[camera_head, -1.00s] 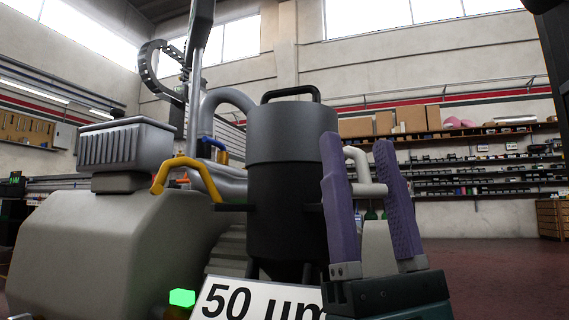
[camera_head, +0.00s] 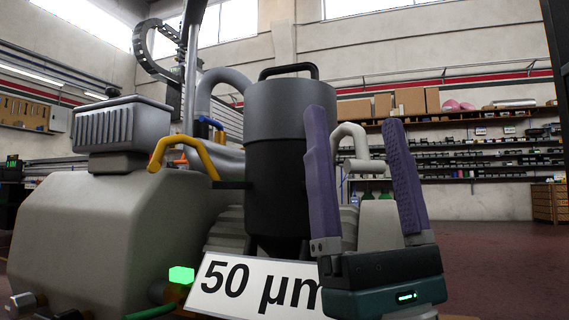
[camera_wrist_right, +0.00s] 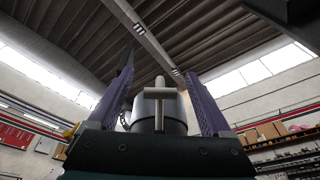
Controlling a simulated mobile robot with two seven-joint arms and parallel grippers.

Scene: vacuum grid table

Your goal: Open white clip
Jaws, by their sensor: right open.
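The white clip (camera_head: 350,140) is a pale, bent tubular handle on the right side of the dark cylindrical canister (camera_head: 280,180). In the right wrist view a pale T-shaped handle (camera_wrist_right: 159,98), likely the same clip, stands between the fingers in front of the canister's underside. My right gripper (camera_head: 355,120) points upward with its two purple fingers spread wide, empty. In the head view the clip shows between the fingers; I see no contact, and the depth gap is hard to judge. The clip's lower part is partly hidden by the gripper. My left gripper is out of view.
A yellow handle (camera_head: 186,152) sits on the canister's left side. A large grey machine body (camera_head: 100,235) fills the left. A "50 µm" sign (camera_head: 255,287) and a green light (camera_head: 181,275) are low in front. Open floor (camera_head: 490,260) lies to the right.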

